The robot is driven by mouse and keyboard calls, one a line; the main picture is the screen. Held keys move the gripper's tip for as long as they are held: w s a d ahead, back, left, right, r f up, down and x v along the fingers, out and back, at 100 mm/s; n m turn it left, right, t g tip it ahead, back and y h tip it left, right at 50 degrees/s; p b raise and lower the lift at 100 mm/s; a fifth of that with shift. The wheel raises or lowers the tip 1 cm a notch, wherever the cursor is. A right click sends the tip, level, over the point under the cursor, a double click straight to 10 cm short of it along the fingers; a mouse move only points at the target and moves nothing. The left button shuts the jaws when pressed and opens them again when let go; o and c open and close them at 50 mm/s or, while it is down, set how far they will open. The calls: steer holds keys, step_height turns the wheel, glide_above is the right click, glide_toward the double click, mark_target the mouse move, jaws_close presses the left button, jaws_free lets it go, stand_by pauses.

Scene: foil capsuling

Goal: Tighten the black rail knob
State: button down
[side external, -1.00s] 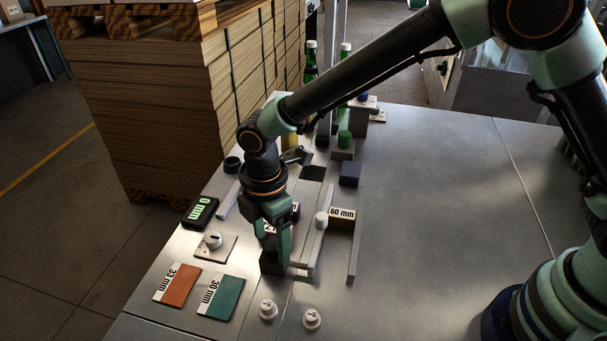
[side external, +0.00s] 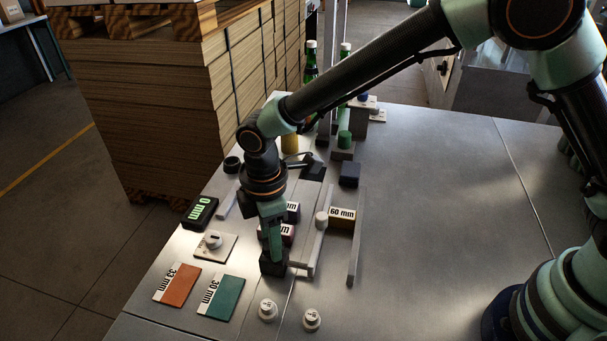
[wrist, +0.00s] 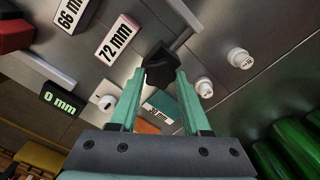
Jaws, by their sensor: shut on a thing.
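The black rail knob (side external: 271,268) is at the front end of the light-grey rail, low over the table. My gripper (side external: 274,254) points straight down over it in the side view. In the wrist view the dark angular knob (wrist: 160,62) sits between the tips of my two green fingers (wrist: 160,76), which are shut on it. The fingers hide part of the knob in the side view. A grey bar (wrist: 181,44) runs away from the knob in the wrist view.
A white knob (side external: 321,220) and the 60 mm block (side external: 341,217) stand right of my gripper. The 0 mm display (side external: 201,212), white dial (side external: 213,240), orange card (side external: 177,285) and teal card (side external: 223,298) lie left. Two white round pieces (side external: 268,309) (side external: 312,319) are in front.

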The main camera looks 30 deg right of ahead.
steer(key=m, duration=1.1)
steer(key=shift+r, duration=0.1)
steer(key=shift+w+m, duration=0.1)
steer(key=shift+m, duration=1.6)
steer(key=shift+c, duration=1.8)
jaws_free()
